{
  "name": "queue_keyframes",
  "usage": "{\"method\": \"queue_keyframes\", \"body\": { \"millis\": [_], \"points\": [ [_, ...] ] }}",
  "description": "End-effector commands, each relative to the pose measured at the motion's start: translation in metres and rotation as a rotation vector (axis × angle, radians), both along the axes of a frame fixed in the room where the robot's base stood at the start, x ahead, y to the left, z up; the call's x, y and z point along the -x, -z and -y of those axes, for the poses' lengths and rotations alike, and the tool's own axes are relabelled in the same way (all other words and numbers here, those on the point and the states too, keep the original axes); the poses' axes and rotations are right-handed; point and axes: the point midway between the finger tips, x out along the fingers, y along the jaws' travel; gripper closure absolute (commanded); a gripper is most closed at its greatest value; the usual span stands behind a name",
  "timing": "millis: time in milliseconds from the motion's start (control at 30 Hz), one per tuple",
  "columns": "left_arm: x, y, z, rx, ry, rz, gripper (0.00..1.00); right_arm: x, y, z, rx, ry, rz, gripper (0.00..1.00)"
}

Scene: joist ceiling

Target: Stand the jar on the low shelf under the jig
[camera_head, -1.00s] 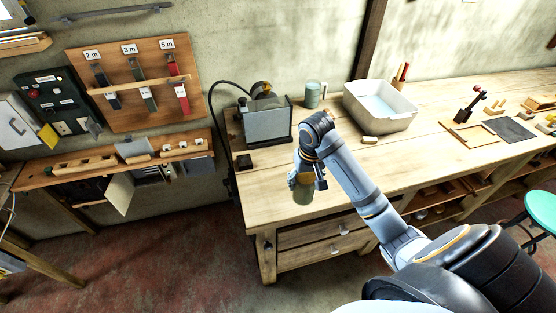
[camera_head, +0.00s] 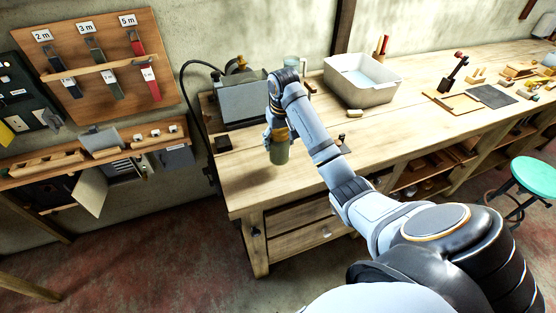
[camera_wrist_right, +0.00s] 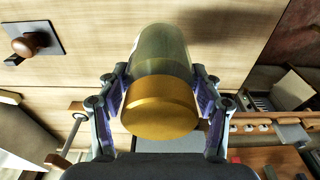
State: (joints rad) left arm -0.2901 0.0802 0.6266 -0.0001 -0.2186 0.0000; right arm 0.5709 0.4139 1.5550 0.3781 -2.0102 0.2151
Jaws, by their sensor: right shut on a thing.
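The jar (camera_head: 278,151) is greenish with a gold-brown lid (camera_wrist_right: 160,108). My right gripper (camera_head: 277,134) is shut around it near the lid and holds it upright over the left part of the workbench top (camera_head: 245,165). In the right wrist view the jar body (camera_wrist_right: 160,52) points away from the camera between the fingers, with bench wood behind it. Whether its base touches the bench is unclear. I cannot tell which item is the jig. The low shelf (camera_head: 410,178) under the bench is partly hidden by my arm. My left gripper is out of view.
A grey metal box (camera_head: 243,103) stands behind the jar, with a mug (camera_head: 291,64) and pale basin (camera_head: 360,82) further right. Drawers (camera_head: 300,230) are below the bench. A slotted wall rack (camera_head: 75,160) is left, a green stool (camera_head: 533,175) right.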

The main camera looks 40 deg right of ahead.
Motion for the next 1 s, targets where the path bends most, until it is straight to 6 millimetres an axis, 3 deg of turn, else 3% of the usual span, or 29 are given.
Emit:
{"method": "queue_keyframes", "body": {
  "millis": [33, 300, 567, 933, 967, 1000],
  "points": [
    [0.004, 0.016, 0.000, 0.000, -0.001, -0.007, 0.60, -0.005, 0.012, 0.001, 0.000, 0.000, 0.003, 0.83],
    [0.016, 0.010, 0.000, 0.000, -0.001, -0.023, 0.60, -0.015, 0.016, 0.005, 0.000, 0.000, 0.003, 0.83],
    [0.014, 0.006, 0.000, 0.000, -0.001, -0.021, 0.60, -0.019, 0.049, 0.007, -0.001, 0.000, 0.001, 0.83],
    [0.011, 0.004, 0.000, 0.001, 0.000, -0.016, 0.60, -0.018, 0.054, 0.007, 0.000, 0.000, 0.001, 0.83],
    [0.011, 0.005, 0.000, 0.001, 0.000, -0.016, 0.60, -0.018, 0.055, 0.007, 0.000, 0.000, 0.000, 0.30],
    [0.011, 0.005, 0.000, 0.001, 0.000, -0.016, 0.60, -0.018, 0.055, 0.007, 0.000, 0.000, 0.000, 0.25]
  ]
}}
